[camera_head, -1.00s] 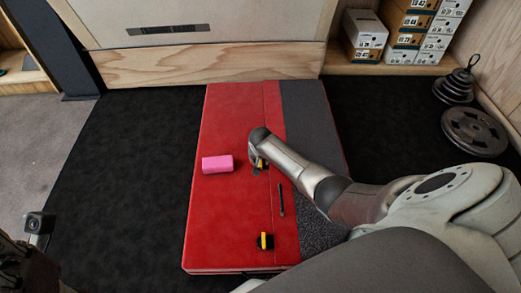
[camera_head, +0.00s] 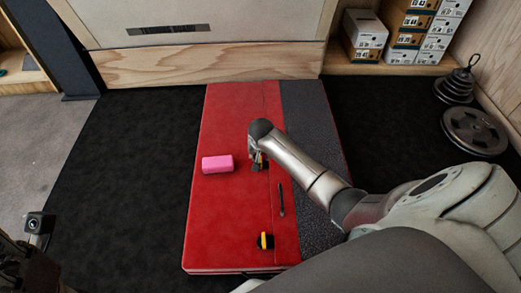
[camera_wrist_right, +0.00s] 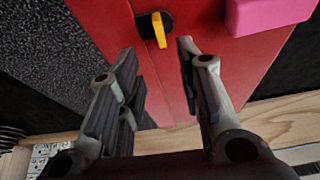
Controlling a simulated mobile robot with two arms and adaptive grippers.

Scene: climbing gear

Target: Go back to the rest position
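My right gripper (camera_head: 257,163) is over the red part of the crash pad (camera_head: 232,115), seen from above in the head view. In the right wrist view its two fingers (camera_wrist_right: 157,50) stand apart with nothing between them, so it is open. A small yellow-and-black item (camera_head: 265,162) lies on the pad beside the fingertips, partly hidden by the gripper. In the right wrist view that item (camera_wrist_right: 158,28) shows beyond the fingertips. Dark parts of my left arm, with a small camera, show at the lower left; whether its gripper is open is unclear.
A pink block (camera_head: 217,164) lies left of the right gripper. A thin dark stick (camera_head: 281,199) and another yellow-and-black item (camera_head: 265,241) lie nearer on the pad. Weight plates (camera_head: 474,131) and shoe boxes (camera_head: 410,30) stand at the right. The black floor left of the pad is clear.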

